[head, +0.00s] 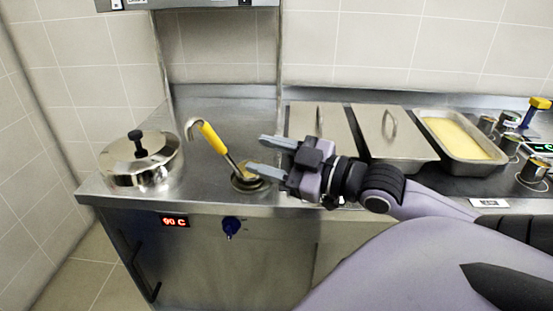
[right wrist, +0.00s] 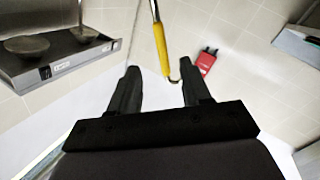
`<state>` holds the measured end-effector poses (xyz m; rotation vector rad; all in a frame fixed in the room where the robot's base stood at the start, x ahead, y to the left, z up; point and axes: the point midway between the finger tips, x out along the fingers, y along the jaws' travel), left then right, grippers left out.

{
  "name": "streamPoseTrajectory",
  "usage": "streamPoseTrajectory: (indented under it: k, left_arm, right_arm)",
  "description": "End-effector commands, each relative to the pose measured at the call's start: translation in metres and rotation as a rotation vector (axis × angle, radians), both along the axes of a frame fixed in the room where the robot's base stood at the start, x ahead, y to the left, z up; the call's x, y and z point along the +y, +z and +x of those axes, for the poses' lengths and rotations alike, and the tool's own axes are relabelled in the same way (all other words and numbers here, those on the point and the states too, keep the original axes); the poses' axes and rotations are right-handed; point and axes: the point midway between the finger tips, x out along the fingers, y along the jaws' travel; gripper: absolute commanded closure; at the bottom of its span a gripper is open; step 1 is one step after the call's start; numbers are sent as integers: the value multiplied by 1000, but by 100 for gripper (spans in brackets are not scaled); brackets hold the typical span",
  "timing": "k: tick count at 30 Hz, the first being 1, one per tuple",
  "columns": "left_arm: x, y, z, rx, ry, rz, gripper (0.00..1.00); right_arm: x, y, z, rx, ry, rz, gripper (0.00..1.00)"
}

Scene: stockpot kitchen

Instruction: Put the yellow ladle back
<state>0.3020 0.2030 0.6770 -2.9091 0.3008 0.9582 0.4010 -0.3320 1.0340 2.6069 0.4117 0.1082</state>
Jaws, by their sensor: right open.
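The yellow ladle (head: 213,138) has a yellow grip and a metal hook at its top end. It leans to the left, with its lower end in a small round metal holder or opening (head: 248,183) in the steel counter. My right gripper (head: 268,155) is open and empty, just right of the ladle's lower shaft, with its fingers pointing left. In the right wrist view the ladle's yellow grip (right wrist: 161,48) and hook show beyond and between the two open fingers (right wrist: 158,88), apart from them. My left gripper is not in view.
A round steel lid with a black knob (head: 140,160) sits at the counter's left. Two lidded pans (head: 395,132) and an open pan of yellow food (head: 462,135) stand to the right. A red object (right wrist: 206,62) shows in the right wrist view. The counter behind the ladle is clear.

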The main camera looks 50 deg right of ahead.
Motion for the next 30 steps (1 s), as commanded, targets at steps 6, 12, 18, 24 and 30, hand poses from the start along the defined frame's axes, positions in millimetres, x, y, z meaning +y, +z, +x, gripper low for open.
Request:
streamPoseTrajectory:
  k: [6, 12, 18, 24, 30]
  left_arm:
    - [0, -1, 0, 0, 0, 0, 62]
    - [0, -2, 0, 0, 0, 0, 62]
    - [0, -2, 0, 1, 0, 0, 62]
    - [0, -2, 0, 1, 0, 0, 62]
    - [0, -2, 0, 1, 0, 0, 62]
  right_arm:
    - [-3, 0, -11, 1, 2, -1, 52]
    - [-8, -7, -14, 14, -13, 6, 52]
    - [-31, -102, -18, 185, -156, 99, 52]
    - [5, -248, -50, 462, -277, 224, 52]
    - [88, -335, -85, 663, -281, 297, 52]
